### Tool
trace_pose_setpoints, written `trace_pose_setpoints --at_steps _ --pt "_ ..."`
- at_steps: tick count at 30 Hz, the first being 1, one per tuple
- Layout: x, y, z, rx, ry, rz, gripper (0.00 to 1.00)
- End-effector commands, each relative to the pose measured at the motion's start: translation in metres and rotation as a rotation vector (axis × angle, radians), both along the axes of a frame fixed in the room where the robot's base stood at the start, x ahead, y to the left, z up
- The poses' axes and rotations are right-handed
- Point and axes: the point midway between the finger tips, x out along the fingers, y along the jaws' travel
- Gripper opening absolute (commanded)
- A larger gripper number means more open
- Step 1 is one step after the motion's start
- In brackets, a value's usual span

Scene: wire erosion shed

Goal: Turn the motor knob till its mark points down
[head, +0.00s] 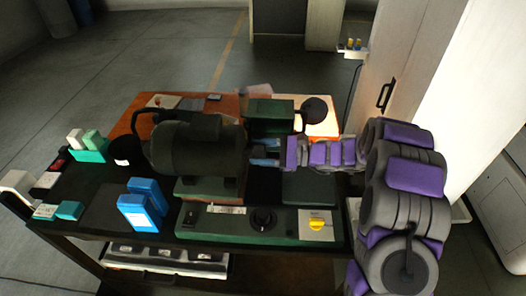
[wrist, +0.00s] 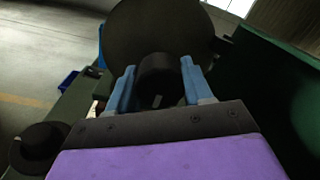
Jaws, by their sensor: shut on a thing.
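The dark motor (head: 195,145) lies on its side on the bench in the head view. Its round end face (wrist: 160,30) fills the top middle of the wrist view. The black motor knob (wrist: 157,75) stands out from that face, with a small pale mark (wrist: 157,101) low on its near side in the picture. My gripper (wrist: 158,82) is shut on the knob, with one blue finger on each side. In the head view my gripper (head: 264,153) reaches the motor's right end, and the knob is too dark to make out there.
A green panel (head: 200,233) with a black dial (head: 263,220) and a yellow knob (head: 318,224) lies in front of the motor. Blue blocks (head: 139,214) stand front left. A green box (head: 269,113) and a dark disc (head: 315,110) are behind my gripper.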

Motion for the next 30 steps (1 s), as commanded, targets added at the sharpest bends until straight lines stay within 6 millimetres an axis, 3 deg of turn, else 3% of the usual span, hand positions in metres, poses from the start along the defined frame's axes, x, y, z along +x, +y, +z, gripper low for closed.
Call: trace_pose_setpoints --at_steps 2,3,10,20,26,30 --pt "0.001 0.001 0.003 0.005 -0.004 -0.002 0.20" --pt "0.001 0.000 0.003 0.005 -0.004 -0.003 0.54" --pt "0.001 -0.003 0.002 0.004 -0.001 -0.001 0.76" --pt "0.001 -0.011 0.001 0.005 0.000 -0.002 0.76" --pt "-0.001 -0.040 0.001 0.004 0.000 -0.005 0.76" --pt "-0.002 -0.071 0.001 0.006 0.000 -0.005 0.76"
